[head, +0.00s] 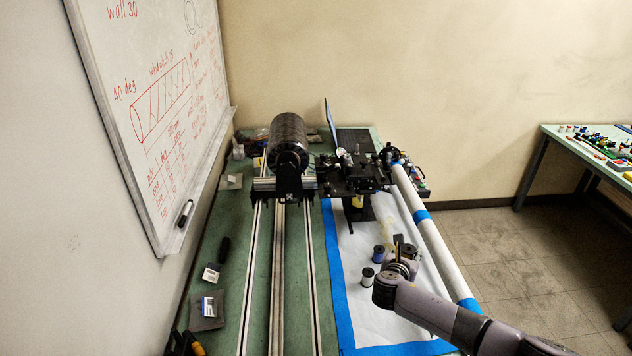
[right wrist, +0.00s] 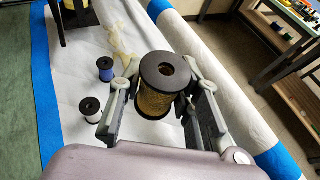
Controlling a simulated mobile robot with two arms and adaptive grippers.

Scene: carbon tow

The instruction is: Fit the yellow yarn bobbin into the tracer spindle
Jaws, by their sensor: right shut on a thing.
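The yellow yarn bobbin (right wrist: 154,103), with dark end flanges and a central hole, sits between the fingers of my right gripper (right wrist: 160,88). The fingers are shut on its sides, and its top flange faces the wrist camera. In the head view my right gripper (head: 402,258) is above the white sheet, at the right of the table, and mostly hides the bobbin. A black machine carriage (head: 350,176) stands farther back, with a small yellow part (head: 357,202) under it. I cannot make out the tracer spindle for certain. My left gripper is not in view.
A blue spool (head: 378,253) and a white spool (head: 367,277) stand on the blue-taped white sheet (head: 350,290). A long white roll (head: 432,225) lies along the right side. Rails (head: 279,280) and a black cylinder (head: 287,140) are on the left. A whiteboard (head: 150,110) is on the wall.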

